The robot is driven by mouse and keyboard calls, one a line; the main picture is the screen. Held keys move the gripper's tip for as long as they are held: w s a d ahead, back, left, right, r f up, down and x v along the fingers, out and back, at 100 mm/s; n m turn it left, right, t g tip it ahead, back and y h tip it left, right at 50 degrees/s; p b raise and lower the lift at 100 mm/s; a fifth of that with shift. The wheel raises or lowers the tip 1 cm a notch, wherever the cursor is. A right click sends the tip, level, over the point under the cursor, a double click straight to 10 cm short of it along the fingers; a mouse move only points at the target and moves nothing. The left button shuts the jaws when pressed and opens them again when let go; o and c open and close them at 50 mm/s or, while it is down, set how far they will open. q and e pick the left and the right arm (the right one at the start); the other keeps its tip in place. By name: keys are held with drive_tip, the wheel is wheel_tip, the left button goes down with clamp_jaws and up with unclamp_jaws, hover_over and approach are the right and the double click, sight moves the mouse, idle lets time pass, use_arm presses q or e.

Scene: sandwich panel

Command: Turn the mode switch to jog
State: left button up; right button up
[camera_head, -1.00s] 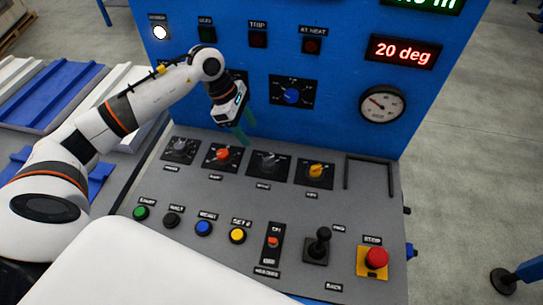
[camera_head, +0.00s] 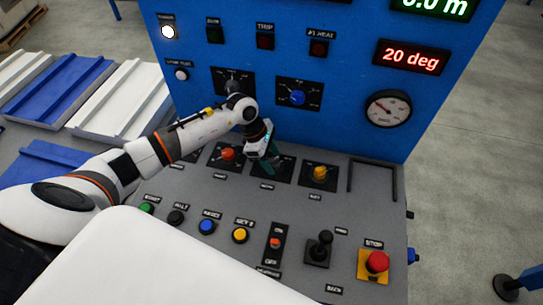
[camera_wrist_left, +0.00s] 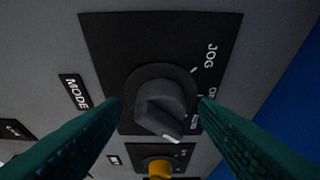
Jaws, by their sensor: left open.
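The mode switch is a black rotary knob (camera_wrist_left: 160,105) on a black square plate (camera_head: 286,172), beside a MODE label (camera_wrist_left: 75,91). In the left wrist view, JOG is printed at the plate's upper right, with OFF below it and a third, hard-to-read label lower. The knob's white pointer tip is at its lower right, near the third label and away from JOG. My left gripper (camera_head: 273,165) is over this switch, its open teal fingers (camera_wrist_left: 159,108) on either side of the knob. Contact cannot be told. In the head view the gripper mostly hides the knob. My right gripper is out of view.
An orange-red knob (camera_head: 228,154) is left of the switch and a yellow knob (camera_head: 319,173) right. The blue upright panel (camera_head: 345,100) rises behind. Nearer are coloured buttons, a black joystick (camera_head: 319,246) and a red stop button (camera_head: 377,262).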

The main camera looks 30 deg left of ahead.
use_arm(q)
drive_tip(key=shift+f, duration=0.1)
drive_tip(key=c, duration=1)
drive_tip(key=shift+o, duration=0.2)
drive_tip(key=shift+n, duration=0.3)
drive_tip(key=n+t, duration=0.1)
drive_tip(key=n, duration=0.1)
drive_tip(key=n+y, duration=0.1)
drive_tip(key=n, duration=0.1)
drive_tip(key=shift+s+d+n+t, duration=0.1)
drive_tip(key=shift+n+t, duration=0.2)
drive_tip(key=shift+t, duration=0.1)
drive_tip(key=n+t+y, duration=0.1)
drive_tip(key=n, duration=0.3)
drive_tip(key=shift+d+n, duration=0.1)
drive_tip(key=shift+n, duration=0.2)
drive_tip(key=n, duration=0.1)
drive_tip(key=n+y, duration=0.1)
drive_tip(key=n, duration=0.1)
drive_tip(key=shift+s+d+t+y, duration=0.1)
drive_tip(key=shift+t+y, duration=0.2)
drive_tip(key=shift+n+y+b, duration=0.75)
drive_tip(key=shift+n+y, duration=0.25)
drive_tip(key=shift+n, duration=1.5)
